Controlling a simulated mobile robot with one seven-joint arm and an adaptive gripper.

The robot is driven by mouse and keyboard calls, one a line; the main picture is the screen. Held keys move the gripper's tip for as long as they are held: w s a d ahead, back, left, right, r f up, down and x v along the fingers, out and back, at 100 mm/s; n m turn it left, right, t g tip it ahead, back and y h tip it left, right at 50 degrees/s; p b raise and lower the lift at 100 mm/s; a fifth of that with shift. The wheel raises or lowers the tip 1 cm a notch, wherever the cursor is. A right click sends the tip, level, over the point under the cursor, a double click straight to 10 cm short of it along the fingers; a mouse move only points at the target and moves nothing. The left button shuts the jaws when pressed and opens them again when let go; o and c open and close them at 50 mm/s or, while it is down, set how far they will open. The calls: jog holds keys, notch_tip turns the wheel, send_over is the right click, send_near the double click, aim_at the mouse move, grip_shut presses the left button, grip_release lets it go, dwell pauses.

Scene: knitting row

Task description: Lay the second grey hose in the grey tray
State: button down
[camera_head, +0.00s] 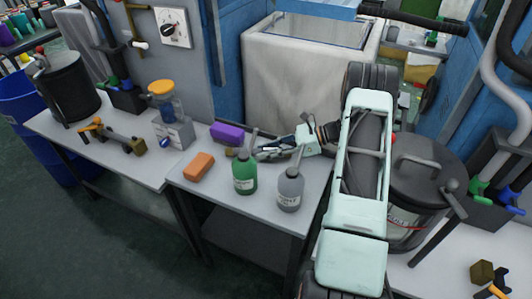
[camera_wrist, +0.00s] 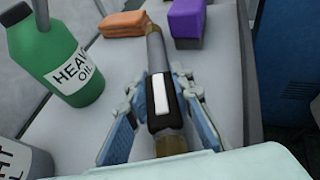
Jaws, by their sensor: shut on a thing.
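My gripper (camera_wrist: 150,105) is shut around a short, straight grey hose (camera_wrist: 155,52) with brass-coloured ends and a black sleeve bearing a white label. The hose points away from the wrist, between the orange and purple blocks. In the head view my gripper (camera_head: 262,153) is low over the middle table, behind the green bottle. Only a brass end of the hose (camera_head: 231,152) shows there, near the purple block. I cannot tell whether the hose touches the table. I cannot make out a grey tray in either view.
The middle table (camera_head: 222,205) holds a green bottle (camera_head: 245,176), a grey bottle (camera_head: 290,190), an orange block (camera_head: 199,166) and a purple block (camera_head: 228,132). A white basin (camera_head: 300,85) stands behind.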

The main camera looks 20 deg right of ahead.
jog(key=shift+f, duration=0.25)
jog(key=shift+f, duration=0.15)
jog(key=c, duration=2.2)
grip_release()
jog(key=shift+f, duration=0.1)
jog(key=o, duration=0.5)
